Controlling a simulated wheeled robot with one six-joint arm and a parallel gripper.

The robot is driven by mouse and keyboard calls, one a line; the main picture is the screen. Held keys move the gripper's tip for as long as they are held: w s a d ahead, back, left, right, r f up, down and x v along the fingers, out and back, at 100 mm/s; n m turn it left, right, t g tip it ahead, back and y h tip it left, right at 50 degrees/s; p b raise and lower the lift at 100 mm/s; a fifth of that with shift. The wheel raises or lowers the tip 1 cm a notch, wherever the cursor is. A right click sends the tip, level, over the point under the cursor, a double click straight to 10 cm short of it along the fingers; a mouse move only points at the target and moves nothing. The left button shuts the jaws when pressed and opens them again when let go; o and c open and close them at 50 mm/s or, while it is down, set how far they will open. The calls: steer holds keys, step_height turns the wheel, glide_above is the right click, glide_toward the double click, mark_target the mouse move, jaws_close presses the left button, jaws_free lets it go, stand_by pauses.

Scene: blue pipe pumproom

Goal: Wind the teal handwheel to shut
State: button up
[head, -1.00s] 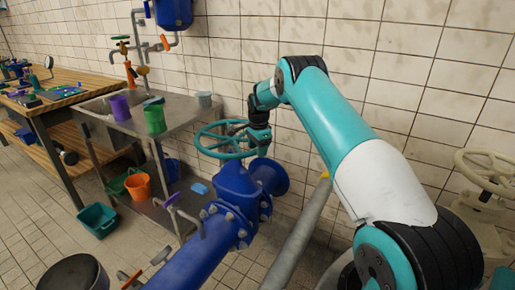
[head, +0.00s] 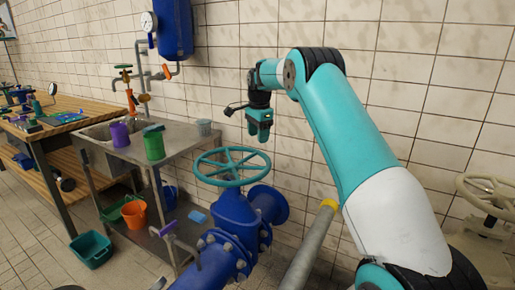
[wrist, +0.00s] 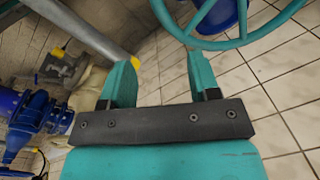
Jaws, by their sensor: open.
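The teal handwheel (head: 231,166) sits level on top of the blue valve (head: 240,208) in the head view. Part of its rim and a spoke also show at the top right of the wrist view (wrist: 262,36). My gripper (head: 259,137) hangs pointing down, above and just right of the wheel, apart from it. In the wrist view my gripper (wrist: 160,75) has its two teal fingers spread with nothing between them. The near finger on the right lies close to the rim in that picture.
A steel sink bench (head: 185,142) with a green cup (head: 154,144) and a purple cup (head: 119,134) stands left of the valve. A grey pipe with a yellow end (head: 313,245) rises right of it. A cream handwheel (head: 490,194) is at far right. Tiled wall stands behind.

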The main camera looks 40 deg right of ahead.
steer(key=shift+r, duration=0.45)
